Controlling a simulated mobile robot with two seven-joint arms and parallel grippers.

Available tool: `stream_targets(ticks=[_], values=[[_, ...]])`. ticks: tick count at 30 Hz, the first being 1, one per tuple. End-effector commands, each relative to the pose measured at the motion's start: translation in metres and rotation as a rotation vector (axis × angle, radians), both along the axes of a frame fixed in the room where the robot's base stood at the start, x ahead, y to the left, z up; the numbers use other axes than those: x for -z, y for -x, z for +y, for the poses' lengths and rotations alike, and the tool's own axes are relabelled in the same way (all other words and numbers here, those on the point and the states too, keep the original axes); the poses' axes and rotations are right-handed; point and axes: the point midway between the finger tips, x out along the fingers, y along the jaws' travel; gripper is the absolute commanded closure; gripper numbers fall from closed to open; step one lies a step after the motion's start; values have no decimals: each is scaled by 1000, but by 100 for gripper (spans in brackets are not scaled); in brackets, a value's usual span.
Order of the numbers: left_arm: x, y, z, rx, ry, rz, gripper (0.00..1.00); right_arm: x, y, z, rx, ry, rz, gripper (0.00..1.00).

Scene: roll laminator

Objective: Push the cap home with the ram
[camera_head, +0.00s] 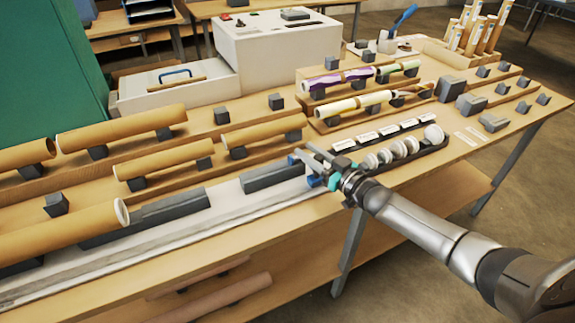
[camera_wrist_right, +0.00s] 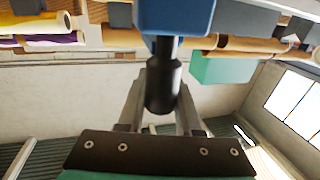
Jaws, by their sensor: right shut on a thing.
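My right gripper (camera_head: 328,169) is at the right end of a long pale rail (camera_head: 235,203). It is shut on the dark round handle (camera_wrist_right: 163,90) of a blue block (camera_wrist_right: 176,15), which looks like the ram. In the head view only small blue parts (camera_head: 314,181) of it show beside the fingers. A brown cardboard tube (camera_head: 60,233) lies along the rail's left part. Its right end (camera_head: 121,212) is pale and faces the ram, well apart from it; I cannot tell whether a cap sits in it. My left gripper is not in view.
A dark tray (camera_head: 433,150) of white round caps (camera_head: 398,151) is right of my gripper. More brown tubes (camera_head: 263,131) rest on stands behind the rail. A white machine (camera_head: 275,48) stands at the back.

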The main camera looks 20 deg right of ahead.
Motion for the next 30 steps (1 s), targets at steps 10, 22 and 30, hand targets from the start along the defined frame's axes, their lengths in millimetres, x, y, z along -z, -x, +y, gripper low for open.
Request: stream_targets(ticks=[10,22,30], values=[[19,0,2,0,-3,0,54,1,-2,-47,1,2,0,100],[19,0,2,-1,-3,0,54,0,-2,-53,5,3,2,100],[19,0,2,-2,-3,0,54,0,-2,-53,4,2,1,42]])
